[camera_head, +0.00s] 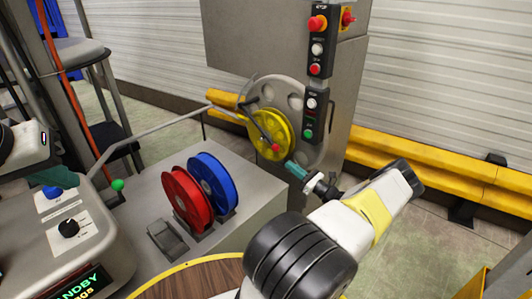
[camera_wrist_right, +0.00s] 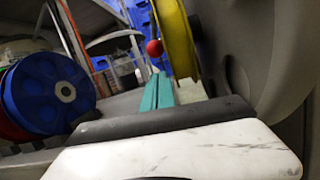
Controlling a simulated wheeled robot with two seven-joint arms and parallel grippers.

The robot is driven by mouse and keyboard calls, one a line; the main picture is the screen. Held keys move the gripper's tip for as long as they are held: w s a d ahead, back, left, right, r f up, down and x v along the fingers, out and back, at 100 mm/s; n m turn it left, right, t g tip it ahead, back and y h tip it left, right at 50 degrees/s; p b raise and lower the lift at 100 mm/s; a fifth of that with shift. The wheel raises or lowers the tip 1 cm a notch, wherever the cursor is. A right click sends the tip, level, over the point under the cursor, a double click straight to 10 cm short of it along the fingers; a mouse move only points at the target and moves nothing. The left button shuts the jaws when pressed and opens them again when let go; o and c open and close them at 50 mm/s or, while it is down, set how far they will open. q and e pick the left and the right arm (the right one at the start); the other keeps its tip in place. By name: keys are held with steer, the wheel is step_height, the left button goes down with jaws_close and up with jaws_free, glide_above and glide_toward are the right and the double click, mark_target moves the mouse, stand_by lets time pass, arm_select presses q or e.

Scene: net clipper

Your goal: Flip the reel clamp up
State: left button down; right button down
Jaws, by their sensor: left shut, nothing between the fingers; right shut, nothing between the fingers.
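The yellow reel (camera_head: 268,132) is mounted on a grey round plate on the machine's front. A dark lever, which looks like the reel clamp, angles down across the reel to a red ball knob (camera_head: 276,148). My right gripper (camera_head: 292,166) is shut and empty, with its teal fingertips just below and right of the knob. In the right wrist view, the red knob (camera_wrist_right: 154,48) shows beyond the shut teal fingers (camera_wrist_right: 155,82), beside the yellow reel's edge (camera_wrist_right: 177,45). I cannot tell whether they touch. My left gripper (camera_head: 62,178) is shut and empty at the far left.
Red (camera_head: 183,199) and blue (camera_head: 214,182) reels stand on the grey bench. A control panel (camera_head: 316,75) with buttons hangs right of the yellow reel. Yellow rails (camera_head: 430,160) run along the wall.

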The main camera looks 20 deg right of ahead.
mark_target(284, 147)
steer(key=x, duration=0.8)
steer(key=shift+w+a+r, duration=0.15)
steer(key=shift+d+r, duration=0.2)
steer(key=shift+r, duration=0.25)
steer(key=shift+g+h, duration=0.3)
steer(key=shift+g, duration=0.3)
steer(key=s+r, duration=0.2)
steer(key=r, duration=0.1)
steer(key=s+d+r, duration=0.1)
steer(key=r, duration=0.1)
steer(key=shift+s+r, duration=0.15)
steer(key=shift+s, duration=0.1)
